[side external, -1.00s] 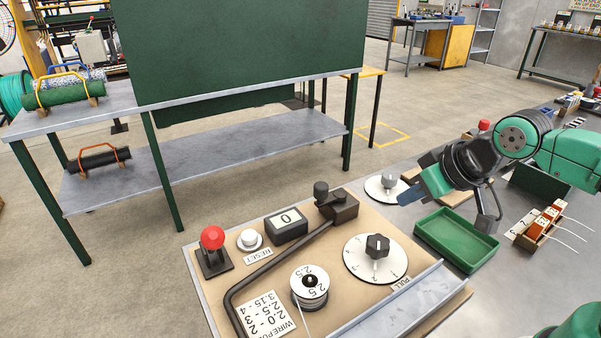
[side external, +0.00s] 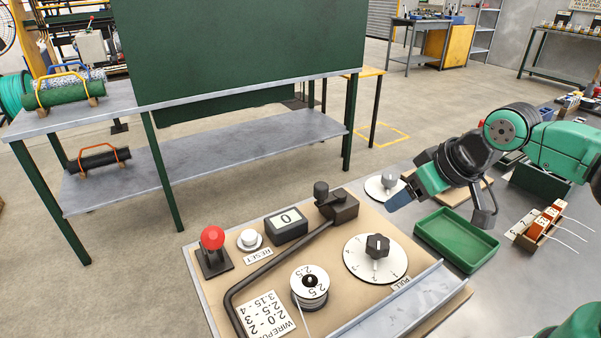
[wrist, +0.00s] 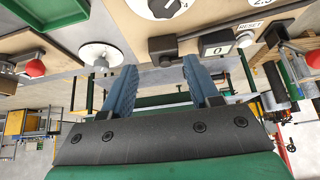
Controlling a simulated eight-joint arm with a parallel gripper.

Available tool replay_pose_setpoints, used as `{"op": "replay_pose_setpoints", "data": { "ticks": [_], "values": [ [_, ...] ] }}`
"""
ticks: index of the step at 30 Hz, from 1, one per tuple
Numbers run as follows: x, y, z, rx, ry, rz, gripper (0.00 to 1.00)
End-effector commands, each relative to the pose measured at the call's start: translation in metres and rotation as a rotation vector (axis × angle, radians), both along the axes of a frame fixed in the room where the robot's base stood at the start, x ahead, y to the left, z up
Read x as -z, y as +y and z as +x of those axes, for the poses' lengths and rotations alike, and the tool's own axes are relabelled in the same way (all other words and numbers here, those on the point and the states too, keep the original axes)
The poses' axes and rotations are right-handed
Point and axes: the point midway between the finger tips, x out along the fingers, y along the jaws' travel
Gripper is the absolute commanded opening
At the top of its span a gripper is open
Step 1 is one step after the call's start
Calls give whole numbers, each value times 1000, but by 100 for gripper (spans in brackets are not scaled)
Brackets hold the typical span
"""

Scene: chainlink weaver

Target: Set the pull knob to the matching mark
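The pull knob (side external: 377,246) is black and sits on a white numbered dial (side external: 358,262) beside the PULL label (side external: 401,283). Its pale pointer line faces the picture's lower side; the mark there is too small to read. A spool (side external: 310,283) is marked 2.5. A card (side external: 266,314) lists 2.0 - 2, 2.5 - 3, 3.15 - 4. My gripper (side external: 394,203) is above the board's far right corner, apart from the knob. In the wrist view my gripper (wrist: 160,64) is open and empty, with the knob (wrist: 163,7) cut by the top edge.
A black lever (side external: 322,192) with a long bent bar crosses the board. A counter (side external: 287,225) reads 0, near the RESET button (side external: 249,238) and a red knob (side external: 212,238). Another white dial (side external: 384,187) lies behind my gripper. A green tray (side external: 457,239) is to the right.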

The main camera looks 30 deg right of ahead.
Motion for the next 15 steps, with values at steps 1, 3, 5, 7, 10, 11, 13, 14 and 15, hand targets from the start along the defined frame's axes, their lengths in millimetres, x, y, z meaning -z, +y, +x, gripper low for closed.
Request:
{"op": "replay_pose_setpoints", "data": {
  "ticks": [1,3,5,7,10,11,13,14,15],
  "values": [
    [1,1,4,-2,39,1,71],
    [5,3,8,-3,119,3,83],
    [10,5,12,-3,195,4,83],
    [17,7,16,-3,284,4,83],
    [28,10,21,-3,397,3,83],
    [32,11,22,-3,426,2,83],
    [38,12,24,-2,483,1,83],
    [41,13,25,-2,503,-1,83],
    [43,13,25,-2,525,-2,83]
  ]
}}
